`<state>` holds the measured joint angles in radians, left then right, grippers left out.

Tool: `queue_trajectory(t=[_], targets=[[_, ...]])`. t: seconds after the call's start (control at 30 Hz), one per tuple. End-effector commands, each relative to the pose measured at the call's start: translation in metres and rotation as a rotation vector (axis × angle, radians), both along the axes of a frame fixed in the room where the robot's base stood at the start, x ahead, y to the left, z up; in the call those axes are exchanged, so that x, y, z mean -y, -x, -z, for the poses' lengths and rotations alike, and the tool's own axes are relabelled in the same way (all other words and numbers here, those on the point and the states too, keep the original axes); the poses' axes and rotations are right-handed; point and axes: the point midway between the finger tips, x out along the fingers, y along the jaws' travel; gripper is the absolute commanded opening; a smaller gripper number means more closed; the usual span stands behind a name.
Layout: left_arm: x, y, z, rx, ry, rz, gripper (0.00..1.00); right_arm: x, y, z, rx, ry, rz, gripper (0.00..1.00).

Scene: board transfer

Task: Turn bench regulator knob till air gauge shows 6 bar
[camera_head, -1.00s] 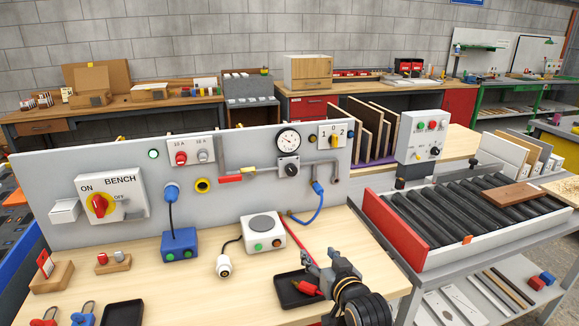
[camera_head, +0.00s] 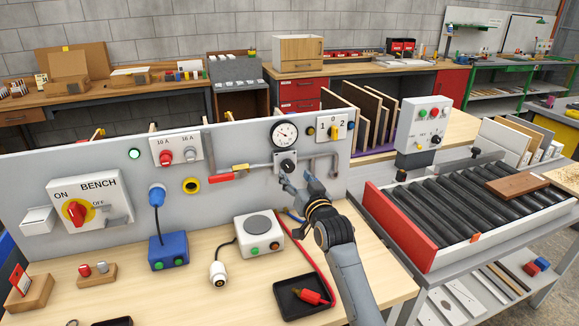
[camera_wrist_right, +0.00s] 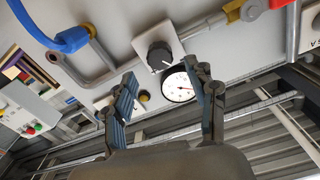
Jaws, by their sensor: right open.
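The black regulator knob (camera_head: 287,166) sits on a light square plate on the grey panel. The round white air gauge (camera_head: 284,134) with a black rim is just above it. Its dial is too small to read. My right gripper (camera_head: 295,179) is open in front of the panel, just below and right of the knob. In the right wrist view the knob (camera_wrist_right: 160,56) shows beyond the gap between the open fingers (camera_wrist_right: 161,72), apart from them. The gauge (camera_wrist_right: 179,87) also shows between the fingers. My left gripper is not in view.
A pipe with a red-handled valve (camera_head: 222,177) runs left of the knob. A selector switch (camera_head: 334,127) is at its upper right. Below are a black tray (camera_head: 283,309) with a red connector and a white device (camera_head: 259,230). A roller conveyor (camera_head: 450,215) stands right.

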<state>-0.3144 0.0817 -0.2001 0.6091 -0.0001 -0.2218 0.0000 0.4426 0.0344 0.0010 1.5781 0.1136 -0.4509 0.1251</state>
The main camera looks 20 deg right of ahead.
Motion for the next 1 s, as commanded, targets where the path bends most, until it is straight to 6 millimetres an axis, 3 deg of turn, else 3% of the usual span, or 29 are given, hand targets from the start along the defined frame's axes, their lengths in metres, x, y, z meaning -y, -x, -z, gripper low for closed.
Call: queue_trajectory(t=[0.1,0.33,0.8,1.0], targets=[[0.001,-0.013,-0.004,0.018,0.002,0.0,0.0,-0.001,-0.021,-0.001,-0.001,0.0,0.0,0.57],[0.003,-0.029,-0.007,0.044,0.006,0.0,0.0,-0.002,-0.047,-0.001,0.0,0.001,-0.001,0.57],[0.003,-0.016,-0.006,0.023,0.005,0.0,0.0,-0.002,-0.056,0.0,0.0,0.001,0.0,0.57],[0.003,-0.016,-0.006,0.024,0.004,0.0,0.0,-0.002,-0.056,0.0,0.0,0.001,0.0,0.16]])
